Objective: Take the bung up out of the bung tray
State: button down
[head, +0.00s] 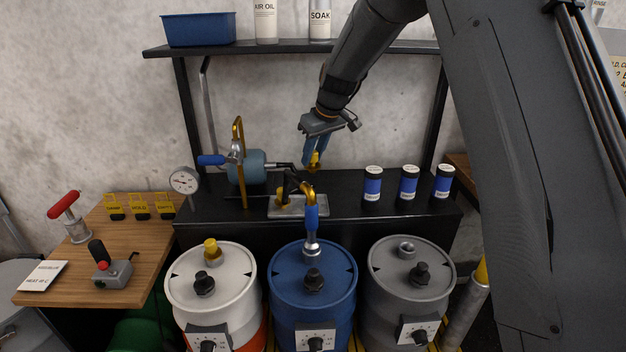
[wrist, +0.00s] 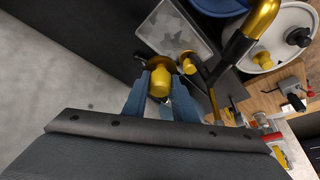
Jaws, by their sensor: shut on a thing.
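My gripper (head: 316,153) is shut on a yellow bung (head: 314,160) in the head view. The wrist view shows my gripper (wrist: 160,98) with its two blue fingers on either side of this bung (wrist: 159,82). The grey metal bung tray (head: 312,210) lies on the black bench, below my gripper. The held bung appears raised clear of the tray. Another yellow bung (head: 283,195) sits in the tray, partly hidden by a black pump part. The wrist view shows the tray (wrist: 172,33) beyond the held bung, with the other bung (wrist: 187,62) beside it.
White (head: 185,293), blue (head: 312,275) and grey (head: 395,270) drums stand in front. Blue-banded canisters (head: 408,186) are on the bench at right. A shelf (head: 280,48) hangs behind my arm.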

notch_tip(320, 180, up, 5)
jog(key=shift+r+b, duration=0.1)
jog(key=shift+b, duration=0.25)
jog(key=shift+r+p, duration=0.95)
jog(key=shift+r, duration=0.75)
